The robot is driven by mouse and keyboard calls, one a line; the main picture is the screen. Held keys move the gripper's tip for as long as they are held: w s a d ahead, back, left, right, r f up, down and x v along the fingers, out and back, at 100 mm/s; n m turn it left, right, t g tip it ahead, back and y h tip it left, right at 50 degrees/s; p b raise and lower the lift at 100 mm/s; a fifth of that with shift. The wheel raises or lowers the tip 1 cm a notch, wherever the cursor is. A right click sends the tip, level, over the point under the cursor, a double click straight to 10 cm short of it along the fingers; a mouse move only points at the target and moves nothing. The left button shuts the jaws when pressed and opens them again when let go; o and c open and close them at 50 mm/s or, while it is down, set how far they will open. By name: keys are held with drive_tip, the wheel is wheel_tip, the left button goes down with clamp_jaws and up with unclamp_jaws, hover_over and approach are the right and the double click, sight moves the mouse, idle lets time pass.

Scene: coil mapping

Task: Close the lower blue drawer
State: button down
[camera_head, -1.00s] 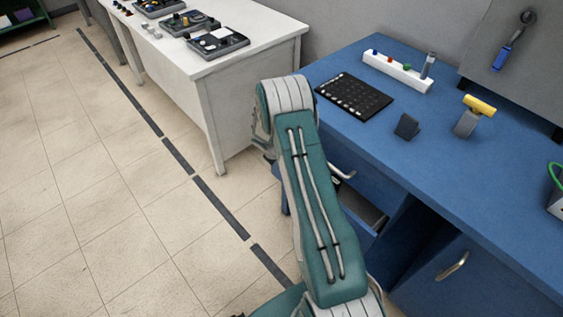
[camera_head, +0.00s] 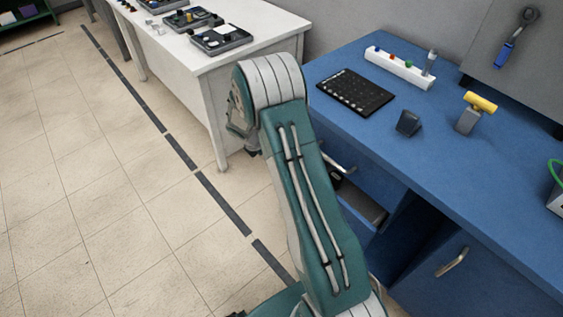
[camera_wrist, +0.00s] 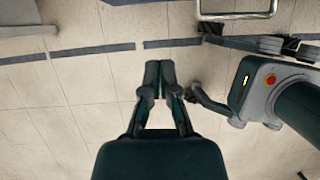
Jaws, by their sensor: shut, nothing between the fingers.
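The blue drawer unit sits under the blue workbench (camera_head: 428,172) in the head view. An open drawer (camera_head: 364,203) with a dark grey inside shows right of my arm. My arm hides its front, so I cannot tell its full opening. A silver handle (camera_head: 340,158) shows just above it. In the wrist view, a silver bar handle (camera_wrist: 236,15) lies at the top edge; I cannot tell which drawer it belongs to. My gripper (camera_wrist: 158,66) points toward the floor strip, shut and empty, left of and below that handle, not touching it.
A white table (camera_head: 222,75) with control boxes stands at the back left. A cabinet door with a handle (camera_head: 452,262) is at the lower right. A keypad (camera_head: 348,92) and a yellow-topped tool (camera_head: 480,103) are on the bench. Tiled floor is clear at left.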

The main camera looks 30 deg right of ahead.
drive_tip(key=s+a+f+t+h, duration=0.35)
drive_tip(key=s+f+h, duration=0.55)
drive_tip(key=s+h, duration=0.5)
drive_tip(key=w+d+y, duration=0.1)
drive_tip(key=w+d, duration=0.1)
drive_tip(key=d, duration=1.1)
drive_tip(key=shift+d, duration=0.15)
drive_tip(key=shift+f+g, duration=0.1)
drive_tip(key=shift+g, duration=0.15)
drive_tip(key=shift+w+d, duration=0.25)
drive_tip(key=shift+d, duration=0.95)
drive_tip(key=shift+w+d, duration=0.25)
drive_tip(key=shift+d, duration=0.95)
drive_tip(key=shift+a, duration=0.15)
